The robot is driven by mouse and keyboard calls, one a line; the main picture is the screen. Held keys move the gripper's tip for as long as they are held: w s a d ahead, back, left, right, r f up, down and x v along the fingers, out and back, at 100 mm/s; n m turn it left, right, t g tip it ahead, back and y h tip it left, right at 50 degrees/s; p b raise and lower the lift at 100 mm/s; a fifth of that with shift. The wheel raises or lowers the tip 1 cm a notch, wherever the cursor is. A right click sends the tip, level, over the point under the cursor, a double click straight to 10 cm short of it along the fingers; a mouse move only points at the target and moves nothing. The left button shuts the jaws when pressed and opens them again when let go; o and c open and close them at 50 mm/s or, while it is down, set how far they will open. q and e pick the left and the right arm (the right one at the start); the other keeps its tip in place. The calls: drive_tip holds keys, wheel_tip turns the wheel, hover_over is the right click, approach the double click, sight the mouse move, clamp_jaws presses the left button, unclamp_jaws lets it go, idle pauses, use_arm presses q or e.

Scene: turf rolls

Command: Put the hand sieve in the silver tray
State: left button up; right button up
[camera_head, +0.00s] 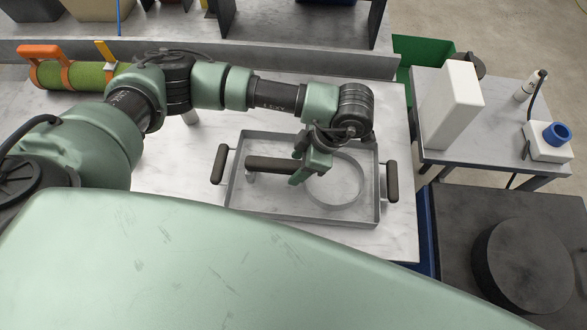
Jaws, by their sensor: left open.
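The silver tray (303,216) lies on the pale marble-like tabletop, with a dark handle at each end. The hand sieve lies within the tray's outline, with its round pale rim (358,192) on the right and its dark handle (268,162) pointing left. My left gripper (306,168) is over the tray, where the sieve's handle meets its rim. It is open, and its fingers partly hide that joint. Whether the sieve rests fully on the tray floor is hard to tell. My right gripper is not in view.
A green roll with orange straps and handle (84,75) lies at the back left. A grey raised ledge (300,62) runs behind the table. A side table (500,148) at right holds a white box (452,108) and a blue-ringed device (556,135).

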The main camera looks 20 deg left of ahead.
sight(311, 179)
use_arm(q)
drive_tip(key=s+b+v, duration=0.1)
drive_tip(key=b+v, duration=0.1)
drive_tip(key=v, duration=0.6)
drive_tip(key=shift+w+d+r, duration=0.25)
drive_tip(key=shift+w+r, duration=0.15)
drive_tip(key=shift+w, duration=0.15)
